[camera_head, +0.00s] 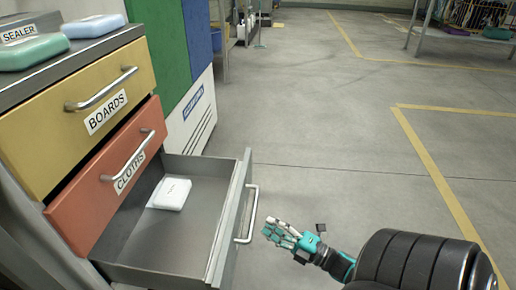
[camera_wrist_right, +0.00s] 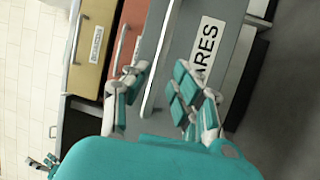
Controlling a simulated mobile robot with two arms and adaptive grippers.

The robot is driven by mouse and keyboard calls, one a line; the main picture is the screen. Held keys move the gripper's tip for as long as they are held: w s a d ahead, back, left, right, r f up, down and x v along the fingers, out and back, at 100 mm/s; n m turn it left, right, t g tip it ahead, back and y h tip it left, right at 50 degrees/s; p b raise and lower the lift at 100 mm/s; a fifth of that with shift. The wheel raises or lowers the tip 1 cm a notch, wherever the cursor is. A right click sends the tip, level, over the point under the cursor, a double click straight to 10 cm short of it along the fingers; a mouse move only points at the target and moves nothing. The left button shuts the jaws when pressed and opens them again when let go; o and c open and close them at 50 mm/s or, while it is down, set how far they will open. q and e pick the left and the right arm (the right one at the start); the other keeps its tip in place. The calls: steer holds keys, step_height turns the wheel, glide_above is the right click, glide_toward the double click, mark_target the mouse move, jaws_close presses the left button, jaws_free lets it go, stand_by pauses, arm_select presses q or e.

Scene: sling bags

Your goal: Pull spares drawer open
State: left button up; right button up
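The spares drawer (camera_head: 190,240) is the grey bottom drawer of the cabinet, and it stands pulled well out. Its front with the partly hidden label "ARES" shows in the right wrist view (camera_wrist_right: 185,20). Its silver handle (camera_head: 248,215) is on the outer face. My right gripper (camera_head: 285,235) is open, just right of the handle in the head view. In the right wrist view the handle (camera_wrist_right: 155,60) lies between its spread fingers, with no clear grip. A small teal and dark hand, likely my left gripper (camera_wrist_right: 42,163), shows at the lower left; its fingers are unclear.
A white case (camera_head: 171,193) lies inside the drawer. The yellow BOARDS drawer (camera_head: 60,140) and orange CLOTHS drawer (camera_head: 85,205) above are shut. Open floor (camera_head: 330,130) lies to the right.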

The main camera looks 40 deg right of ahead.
steer(key=v, duration=0.5)
steer(key=shift+s, duration=0.1)
stand_by(0.4)
